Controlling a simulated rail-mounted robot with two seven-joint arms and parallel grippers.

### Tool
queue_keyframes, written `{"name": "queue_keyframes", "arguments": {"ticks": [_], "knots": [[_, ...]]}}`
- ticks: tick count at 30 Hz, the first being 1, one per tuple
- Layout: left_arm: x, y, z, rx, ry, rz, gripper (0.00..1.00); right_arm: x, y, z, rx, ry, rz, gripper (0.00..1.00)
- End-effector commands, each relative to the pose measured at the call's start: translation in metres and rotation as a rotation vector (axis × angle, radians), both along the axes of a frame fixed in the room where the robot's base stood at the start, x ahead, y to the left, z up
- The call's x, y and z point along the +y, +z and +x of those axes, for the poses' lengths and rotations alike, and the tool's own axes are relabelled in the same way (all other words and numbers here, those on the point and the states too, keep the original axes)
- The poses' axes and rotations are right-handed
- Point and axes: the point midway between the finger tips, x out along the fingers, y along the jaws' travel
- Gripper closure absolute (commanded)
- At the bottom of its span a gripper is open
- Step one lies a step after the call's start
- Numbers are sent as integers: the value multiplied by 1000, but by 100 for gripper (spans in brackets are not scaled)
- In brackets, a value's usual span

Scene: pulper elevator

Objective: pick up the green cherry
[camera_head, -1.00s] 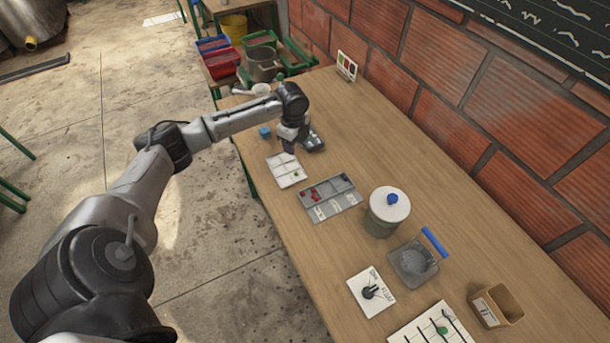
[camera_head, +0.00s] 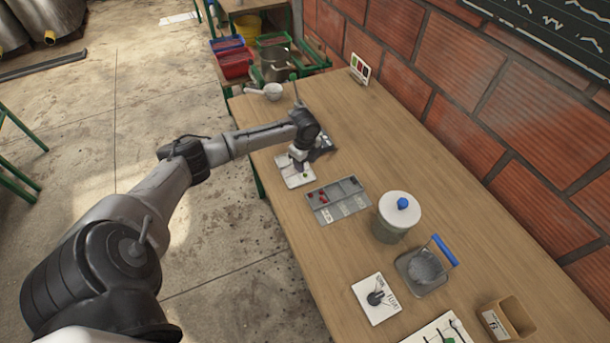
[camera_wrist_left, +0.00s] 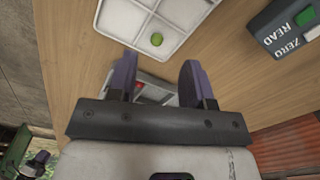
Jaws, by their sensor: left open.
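The green cherry (camera_wrist_left: 156,39) lies in a compartment of the white divided tray (camera_wrist_left: 112,20), seen in the left wrist view. In the head view the cherry is a small green spot (camera_head: 306,175) on the tray (camera_head: 294,182), close to my gripper. My left gripper (camera_head: 298,163) points down over the far part of the white tray. Its two dark fingers (camera_wrist_left: 160,78) are open and nothing is between them. In the wrist view the cherry shows just past the fingertips, apart from them. My right gripper is out of view.
A grey tray with red cherries (camera_head: 351,207) lies beside the white tray. A scale with READ and ZERO buttons (camera_wrist_left: 290,32) sits close by. A lidded container (camera_head: 398,224), a blue-handled device (camera_head: 427,268) and a tan box (camera_head: 507,320) stand further along the table.

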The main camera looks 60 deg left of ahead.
Motion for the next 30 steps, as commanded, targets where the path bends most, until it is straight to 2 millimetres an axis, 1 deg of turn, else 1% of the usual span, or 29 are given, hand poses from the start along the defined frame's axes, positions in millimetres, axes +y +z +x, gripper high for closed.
{"name": "queue_keyframes", "arguments": {"ticks": [12,20,21,23,30], "knots": [[-4,-48,-3,1,1,-1,54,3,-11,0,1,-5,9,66],[-3,-52,-3,2,0,1,54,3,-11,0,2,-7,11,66],[-3,-52,-3,4,0,2,55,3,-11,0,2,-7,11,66],[-3,-52,-4,4,0,2,61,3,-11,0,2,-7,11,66],[-3,-53,-4,5,0,2,84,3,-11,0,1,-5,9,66]]}}
